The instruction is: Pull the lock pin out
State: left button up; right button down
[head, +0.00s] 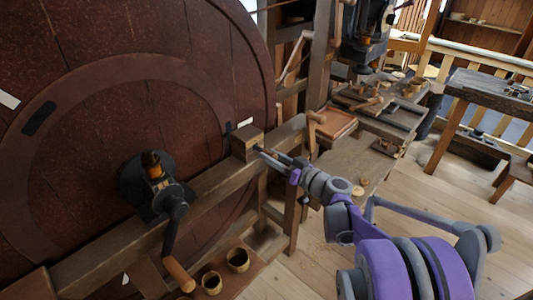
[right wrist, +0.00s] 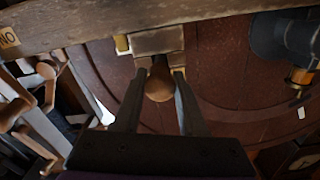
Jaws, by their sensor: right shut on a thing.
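The lock pin shows in the right wrist view as a rounded wooden knob (right wrist: 160,87), its far end at a wooden block (right wrist: 157,42). This block (head: 247,141) sits on the long wooden beam (head: 215,184) in front of the big wheel in the head view. My right gripper (head: 262,152) reaches the block from the right. Its two fingers (right wrist: 158,85) are shut on the knob, one on each side. In the head view the knob is too small and covered by the fingers to make out. My left gripper is not in view.
The large reddish-brown wheel (head: 110,70) stands close behind the beam. A crank with a wooden handle (head: 178,274) hangs left of my arm. Wooden cups (head: 237,260) stand on a low board. A cluttered workbench (head: 358,160) lies behind my right arm. Open floor is at right.

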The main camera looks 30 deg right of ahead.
jog(key=shift+s+d, duration=0.2)
jog(key=shift+s, duration=0.35)
jog(key=shift+w, duration=0.1)
jog(key=c, duration=0.9)
grip_release()
jog(key=o, duration=0.4)
jog(key=shift+o, duration=0.2)
jog(key=shift+s, duration=0.2)
jog(key=v, duration=1)
jog(key=shift+s+b, duration=0.3)
jog(key=shift+b, duration=0.05)
